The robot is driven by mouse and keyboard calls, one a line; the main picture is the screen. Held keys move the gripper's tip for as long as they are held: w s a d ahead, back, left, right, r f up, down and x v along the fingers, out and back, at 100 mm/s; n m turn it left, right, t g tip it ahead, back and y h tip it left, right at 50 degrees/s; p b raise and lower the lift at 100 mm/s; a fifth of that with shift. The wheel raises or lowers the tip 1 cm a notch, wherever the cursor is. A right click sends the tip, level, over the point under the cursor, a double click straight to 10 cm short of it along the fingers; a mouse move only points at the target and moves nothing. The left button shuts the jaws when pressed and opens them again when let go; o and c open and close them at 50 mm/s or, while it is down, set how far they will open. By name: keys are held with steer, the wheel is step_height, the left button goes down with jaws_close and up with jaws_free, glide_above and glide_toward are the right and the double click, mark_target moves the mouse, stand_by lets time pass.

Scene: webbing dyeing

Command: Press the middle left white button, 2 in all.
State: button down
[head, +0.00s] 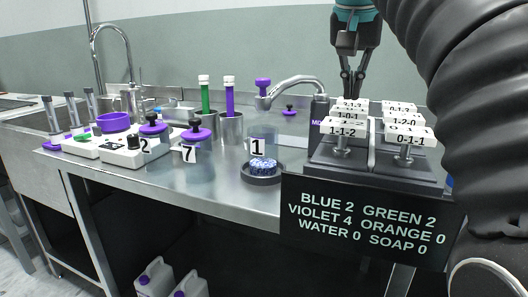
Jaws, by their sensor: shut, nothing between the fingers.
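The middle left white button (348,116) is a small white block on a dark stand at the right of the bench, and its label seems to read 1-0-1. The front left button (344,130), marked 1-1-2, stands nearer and partly overlaps it. The back left button (352,103) is just behind it. My gripper (353,96) is shut and empty, pointing down at the back of the left column. Its tips end near the back left button in the picture; I cannot tell whether they touch anything.
A right column of white buttons (408,134) shares the stand (375,178). A sign (368,222) below reads blue 2, green 2, violet 4, others 0. A jar (262,143) marked 1, purple-lidded jars (196,134) and a faucet (297,80) stand on the steel bench.

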mark_target(350, 109)
steer(key=shift+f+b, duration=1.2)
steer(key=shift+f, duration=0.45)
steer(key=shift+r, duration=0.1)
steer(key=shift+r+p, duration=1.25)
steer(key=shift+p, duration=0.2)
steer(key=shift+f, duration=0.15)
